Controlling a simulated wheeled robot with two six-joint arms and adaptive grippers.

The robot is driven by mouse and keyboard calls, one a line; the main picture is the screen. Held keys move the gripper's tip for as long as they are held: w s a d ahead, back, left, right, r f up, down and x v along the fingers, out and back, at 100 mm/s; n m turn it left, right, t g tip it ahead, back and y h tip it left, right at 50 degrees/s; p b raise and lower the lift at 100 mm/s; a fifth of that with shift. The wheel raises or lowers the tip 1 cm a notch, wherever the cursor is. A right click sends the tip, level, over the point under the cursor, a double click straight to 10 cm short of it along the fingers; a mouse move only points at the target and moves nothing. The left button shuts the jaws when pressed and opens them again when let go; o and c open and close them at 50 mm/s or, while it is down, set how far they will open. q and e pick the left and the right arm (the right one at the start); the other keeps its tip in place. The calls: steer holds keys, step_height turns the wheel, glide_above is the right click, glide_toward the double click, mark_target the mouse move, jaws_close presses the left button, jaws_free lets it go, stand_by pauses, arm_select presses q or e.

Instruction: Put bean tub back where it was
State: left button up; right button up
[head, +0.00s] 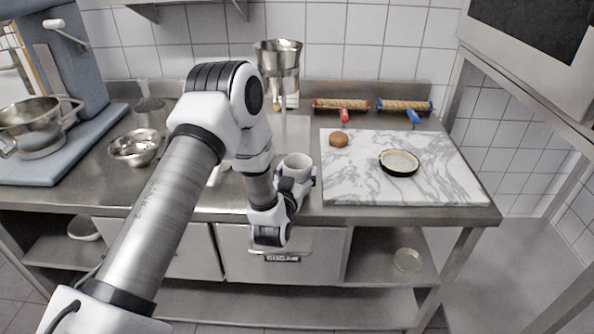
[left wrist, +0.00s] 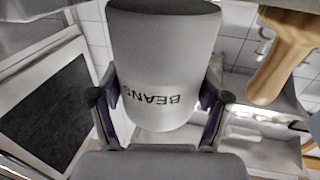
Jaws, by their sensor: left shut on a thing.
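The bean tub (head: 297,163) is a white cylinder near the front edge of the steel counter in the head view. In the left wrist view the tub (left wrist: 165,65) fills the middle, with the word BEANS upside down on its side. My left gripper (head: 297,180) is shut on the tub, one finger on each side; its fingers also show in the left wrist view (left wrist: 160,105). The head view does not show clearly whether the tub touches the counter. My right gripper is not in view.
A marble board (head: 440,180) lies to the right, holding a brown bun (head: 339,139) and a dark-rimmed round dish (head: 398,162). Two rolling-pin-like items (head: 342,105) lie behind it. A metal bowl (head: 136,147) stands left.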

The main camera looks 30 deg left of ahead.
arm_select(q)
steer(key=shift+w+f, duration=0.15)
steer(key=shift+f, duration=0.6)
steer(key=o, duration=1.5)
